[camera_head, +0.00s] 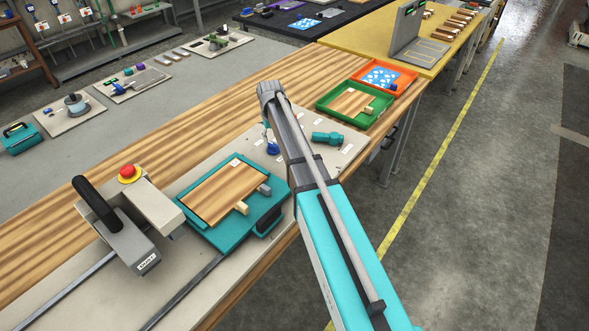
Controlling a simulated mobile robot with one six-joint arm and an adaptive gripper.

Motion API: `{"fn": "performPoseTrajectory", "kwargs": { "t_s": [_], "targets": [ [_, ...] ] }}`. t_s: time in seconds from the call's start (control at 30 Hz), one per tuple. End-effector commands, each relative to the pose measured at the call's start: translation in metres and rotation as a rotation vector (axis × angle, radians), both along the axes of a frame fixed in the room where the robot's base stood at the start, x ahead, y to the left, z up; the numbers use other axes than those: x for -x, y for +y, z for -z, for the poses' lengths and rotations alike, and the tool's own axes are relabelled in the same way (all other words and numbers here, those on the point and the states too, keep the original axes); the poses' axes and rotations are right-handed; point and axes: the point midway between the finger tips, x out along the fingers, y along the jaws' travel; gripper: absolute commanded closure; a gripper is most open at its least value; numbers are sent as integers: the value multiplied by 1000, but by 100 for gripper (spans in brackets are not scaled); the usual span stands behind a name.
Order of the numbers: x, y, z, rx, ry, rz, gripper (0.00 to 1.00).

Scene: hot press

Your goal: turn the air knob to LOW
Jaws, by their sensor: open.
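A small blue part (272,148), which looks like the air knob, sits on the light grey board just left of my arm. Small white labels lie around it, too small to read, so its setting cannot be told. A teal cylindrical fitting (327,138) lies on the same board to the right of my arm. My arm reaches up from the lower right and its grey end bends over near the blue part. My gripper cannot be made out; the arm appears to hide it.
A press with a black handle (97,204) and a red button (127,171) stands at the left. Beside it is a teal fixture (275,205) holding a wooden plate (222,190). Green (326,105) and orange (408,78) trays sit beyond the board.

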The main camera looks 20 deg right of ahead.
Motion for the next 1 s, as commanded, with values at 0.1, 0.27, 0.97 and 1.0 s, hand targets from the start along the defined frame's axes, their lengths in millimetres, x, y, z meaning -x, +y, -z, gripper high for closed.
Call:
{"fn": "performPoseTrajectory", "kwargs": {
  "t_s": [0.1, 0.27, 0.97, 1.0],
  "targets": [
    [0, 0, -15, 0, 0, -1, 40],
    [0, 0, -28, 0, 0, -1, 40],
    [0, 0, -87, 0, 0, -2, 40],
    [0, 0, -90, 0, 0, -2, 40]
  ]
}}
